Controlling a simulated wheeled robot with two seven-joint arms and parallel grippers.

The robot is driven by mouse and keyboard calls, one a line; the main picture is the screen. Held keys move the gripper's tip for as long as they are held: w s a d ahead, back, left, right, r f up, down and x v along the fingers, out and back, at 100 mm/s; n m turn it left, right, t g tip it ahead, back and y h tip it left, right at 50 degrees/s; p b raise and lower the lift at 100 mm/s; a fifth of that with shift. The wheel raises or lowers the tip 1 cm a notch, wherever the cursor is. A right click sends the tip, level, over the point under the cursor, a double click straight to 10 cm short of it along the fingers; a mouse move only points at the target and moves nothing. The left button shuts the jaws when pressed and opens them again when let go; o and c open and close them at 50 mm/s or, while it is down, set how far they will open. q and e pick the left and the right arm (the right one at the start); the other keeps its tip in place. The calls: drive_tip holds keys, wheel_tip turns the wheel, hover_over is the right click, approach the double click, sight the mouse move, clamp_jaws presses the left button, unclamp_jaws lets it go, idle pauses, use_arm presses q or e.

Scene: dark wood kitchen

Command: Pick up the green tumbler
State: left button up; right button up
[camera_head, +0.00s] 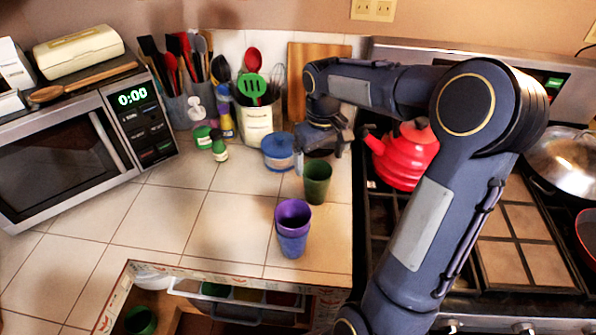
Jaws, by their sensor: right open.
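The green tumbler (317,184) stands upright on the tiled counter, near the counter's right side by the stove. My right arm reaches in from the bottom right over the stove. My right gripper (324,150) is above and just behind the tumbler in the picture. It is open, and nothing shows in it. I cannot tell how far it is from the rim. My left gripper is not in view.
Nested purple and blue cups (293,230) stand in front of the tumbler. A blue lidded container (278,153) is at its back left, and a red kettle (402,165) sits on the stove at right. An open drawer (180,320) is below. The counter's left middle is clear.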

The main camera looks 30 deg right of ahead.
sight(317, 179)
wheel_tip(317, 179, down, 8)
drive_tip(key=shift+w+a+r+p, duration=0.1)
drive_tip(key=shift+w+r+p, duration=0.05)
drive_tip(key=shift+p, duration=0.45)
drive_tip(key=shift+c, duration=0.4)
drive_tip(key=c, duration=1)
